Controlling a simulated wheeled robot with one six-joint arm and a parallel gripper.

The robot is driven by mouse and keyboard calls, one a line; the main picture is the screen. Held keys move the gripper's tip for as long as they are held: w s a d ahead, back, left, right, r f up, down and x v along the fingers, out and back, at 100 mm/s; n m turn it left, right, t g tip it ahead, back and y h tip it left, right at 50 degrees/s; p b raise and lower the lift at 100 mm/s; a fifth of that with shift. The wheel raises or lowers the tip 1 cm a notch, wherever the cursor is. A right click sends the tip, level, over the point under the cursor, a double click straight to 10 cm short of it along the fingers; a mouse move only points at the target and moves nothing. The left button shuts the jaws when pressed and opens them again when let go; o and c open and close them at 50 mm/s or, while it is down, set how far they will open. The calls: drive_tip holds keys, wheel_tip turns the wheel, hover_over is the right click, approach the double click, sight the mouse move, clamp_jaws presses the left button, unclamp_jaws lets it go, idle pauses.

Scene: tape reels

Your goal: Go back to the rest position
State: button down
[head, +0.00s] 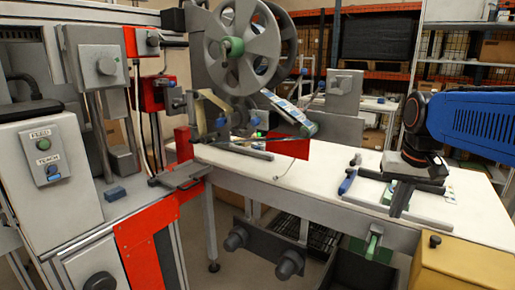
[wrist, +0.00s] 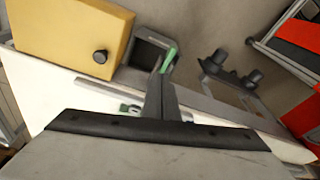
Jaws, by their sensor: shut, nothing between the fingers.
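My gripper (head: 399,208) hangs from my blue arm at the right of the head view, above the right end of the white table (head: 262,173). Its grey fingers point down and are together, with nothing held between them. In the wrist view the closed fingers (wrist: 162,82) reach up from the dark palm edge, over the table's front edge. A large grey tape reel (head: 243,50) stands on the machine at the back middle of the head view, well apart from my gripper.
A yellow box (head: 462,265) stands at the lower right and also shows in the wrist view (wrist: 60,30). A blue-handled tool (head: 348,178) lies on the table left of my gripper. A control cabinet (head: 38,165) stands at the left. Dark knobs (head: 290,263) stick out under the table.

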drive_tip(key=s+a+f+n+t, duration=0.1)
drive_tip(key=s+a+f, duration=0.2)
drive_tip(key=s+f, duration=0.3)
drive_tip(key=s+a+f+n+t, duration=0.1)
drive_tip(key=s+a+f+n, duration=0.1)
drive_tip(key=s+f, duration=0.4)
drive_tip(key=s+a, duration=0.1)
drive_tip(key=s, duration=0.2)
drive_tip(key=shift+s+f+n+t, duration=0.25)
drive_tip(key=shift+s+n+t, duration=0.05)
drive_tip(key=shift+s, duration=0.05)
idle(0.6)
